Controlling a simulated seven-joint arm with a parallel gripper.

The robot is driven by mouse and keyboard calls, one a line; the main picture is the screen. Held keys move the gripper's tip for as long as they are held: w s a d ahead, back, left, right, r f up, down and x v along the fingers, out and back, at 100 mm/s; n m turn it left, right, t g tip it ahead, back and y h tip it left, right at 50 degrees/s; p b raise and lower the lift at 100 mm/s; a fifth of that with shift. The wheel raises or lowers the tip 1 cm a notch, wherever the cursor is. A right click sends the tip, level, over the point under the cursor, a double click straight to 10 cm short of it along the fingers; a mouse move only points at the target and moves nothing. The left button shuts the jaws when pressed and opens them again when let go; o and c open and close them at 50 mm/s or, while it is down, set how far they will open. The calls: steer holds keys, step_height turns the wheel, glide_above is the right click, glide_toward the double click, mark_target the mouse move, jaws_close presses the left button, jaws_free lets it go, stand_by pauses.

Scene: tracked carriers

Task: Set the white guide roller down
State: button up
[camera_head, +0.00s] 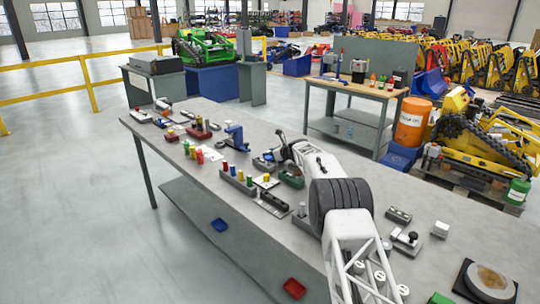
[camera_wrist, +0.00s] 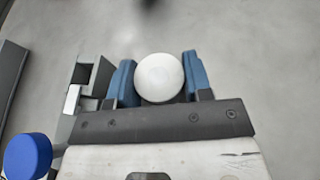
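The white guide roller (camera_wrist: 159,77) shows in the wrist view as a round white end between the two blue fingers of my gripper (camera_wrist: 160,82). Both fingers touch its sides, so my gripper is shut on it. Grey tabletop (camera_wrist: 240,60) shows around and beyond it; I cannot tell how high the roller is above the table. In the head view my white arm reaches over the long grey workbench (camera_head: 465,215), with its end near the middle. The roller cannot be made out there, and my fingertips are hard to see.
In the wrist view a dark slotted block (camera_wrist: 88,90) stands close left of my fingers, and a blue round cap (camera_wrist: 28,156) is at lower left. In the head view, a rack with coloured pegs (camera_head: 238,183) and a green tray (camera_head: 291,179) are near my arm's end.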

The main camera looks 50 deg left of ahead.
steer(key=o, duration=0.4)
steer(key=shift+r, duration=0.2)
steer(key=shift+v, duration=5.9)
